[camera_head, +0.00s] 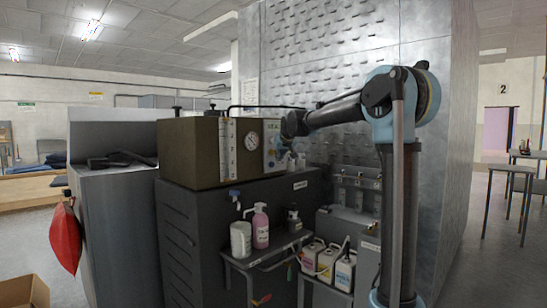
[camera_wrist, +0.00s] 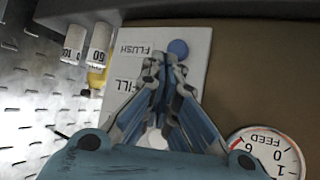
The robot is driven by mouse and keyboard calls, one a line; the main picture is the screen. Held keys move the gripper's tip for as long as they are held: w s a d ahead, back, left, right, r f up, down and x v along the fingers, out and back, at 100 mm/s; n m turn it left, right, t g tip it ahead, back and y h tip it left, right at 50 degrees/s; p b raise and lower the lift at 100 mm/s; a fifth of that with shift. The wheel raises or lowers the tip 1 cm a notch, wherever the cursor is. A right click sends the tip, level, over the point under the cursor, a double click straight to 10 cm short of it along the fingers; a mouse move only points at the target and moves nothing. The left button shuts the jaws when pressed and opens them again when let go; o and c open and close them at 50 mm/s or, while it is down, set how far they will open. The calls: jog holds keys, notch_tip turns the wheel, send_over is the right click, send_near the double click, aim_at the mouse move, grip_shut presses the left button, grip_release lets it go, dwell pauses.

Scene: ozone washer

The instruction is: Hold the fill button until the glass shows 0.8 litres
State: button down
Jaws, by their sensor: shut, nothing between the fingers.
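The brown washer cabinet (camera_head: 188,152) carries an upright glass strip (camera_head: 228,150) with scale marks on its front. The liquid level in it is too small to read. A pale control panel (camera_head: 271,142) is at the cabinet's right end. In the wrist view the panel (camera_wrist: 196,38) shows FLUSH and FILL upside down, with a blue button (camera_wrist: 178,48) beside FLUSH. My gripper (camera_wrist: 164,62) is shut and empty, its fingertips in front of the panel near the labels. The fingers hide the place beside FILL; I cannot tell whether they touch a button.
A round dial (camera_head: 251,143) sits between the glass and the panel; it reads FEED in the wrist view (camera_wrist: 265,152). A pink bottle (camera_head: 261,228) and a white tub (camera_head: 241,239) stand on a shelf below. Several jugs (camera_head: 326,262) stand lower right.

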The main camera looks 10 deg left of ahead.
jog(key=shift+a, duration=0.1)
jog(key=shift+w+a, duration=0.25)
jog(key=shift+w+a, duration=0.3)
jog(key=shift+a, duration=0.1)
dwell(1.1)
jog(key=shift+d, duration=0.1)
dwell(1.4)
jog(key=shift+s+d, duration=0.55)
jog(key=shift+d, duration=0.05)
jog(key=s+d, duration=0.1)
jog(key=d, duration=0.1)
jog(key=s+d, duration=0.2)
dwell(0.6)
jog(key=shift+s, duration=0.1)
